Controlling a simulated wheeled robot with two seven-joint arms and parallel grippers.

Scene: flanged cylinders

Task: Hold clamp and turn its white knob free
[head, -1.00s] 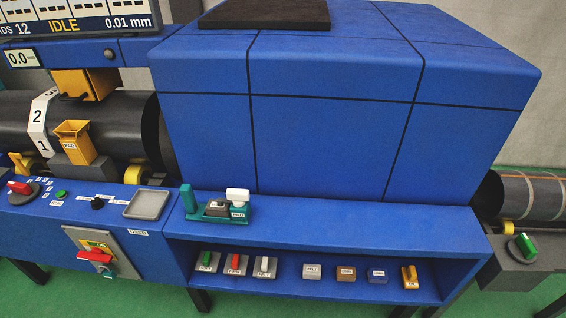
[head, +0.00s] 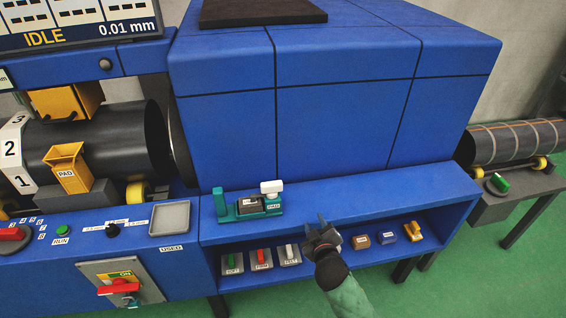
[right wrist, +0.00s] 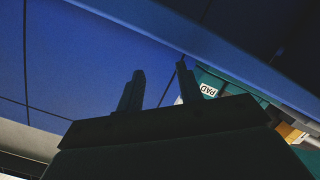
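The teal clamp (head: 229,214) stands on the blue ledge. A dark block and a PAD label sit in it, and its white knob (head: 271,187) is on top at its right end. My right gripper (head: 321,226) is in front of the ledge, to the right of the clamp and apart from it. In the right wrist view its two fingers (right wrist: 159,85) are spread with nothing between them. Part of the teal clamp (right wrist: 203,78) shows there behind the right finger; the knob cannot be made out. My left gripper is not in view.
The shelf below the ledge holds tools with green, red and white handles (head: 261,257) and several small blocks (head: 387,237). My right arm hides part of it. A grey tray (head: 170,218) lies left of the clamp. The blue housing (head: 330,120) rises behind the ledge.

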